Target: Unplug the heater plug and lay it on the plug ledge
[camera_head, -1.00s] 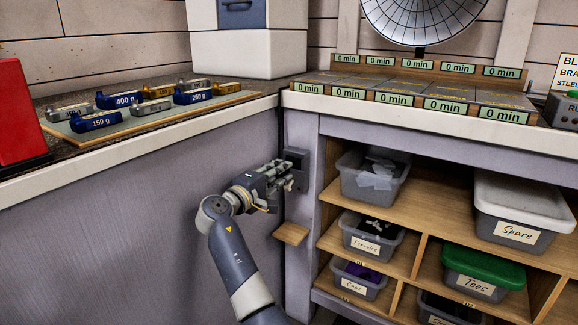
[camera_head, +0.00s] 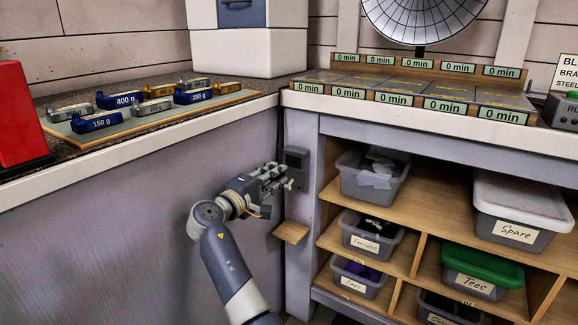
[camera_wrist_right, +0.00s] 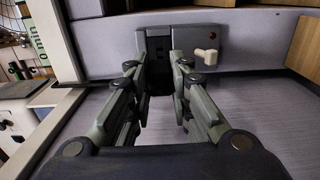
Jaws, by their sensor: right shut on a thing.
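The heater plug (camera_wrist_right: 160,82) is a dark block between the fingers of my right gripper (camera_head: 276,178) in the right wrist view. The right gripper, also seen in that view (camera_wrist_right: 159,68), is shut on it. In the head view the fingers hide most of the plug. The dark wall socket (camera_head: 297,160) is just beyond the fingertips; its red button and pale switch (camera_wrist_right: 206,57) show in the wrist view. I cannot tell whether the plug's pins are fully clear. The wooden plug ledge (camera_head: 291,232) is bare, below the socket. My left gripper is not in view.
Wooden shelves with labelled bins (camera_head: 374,178) stand right of the socket. The grey cabinet side (camera_head: 110,230) is on the left. The counter above holds a board (camera_head: 150,118) with several weights. Space around the ledge is free.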

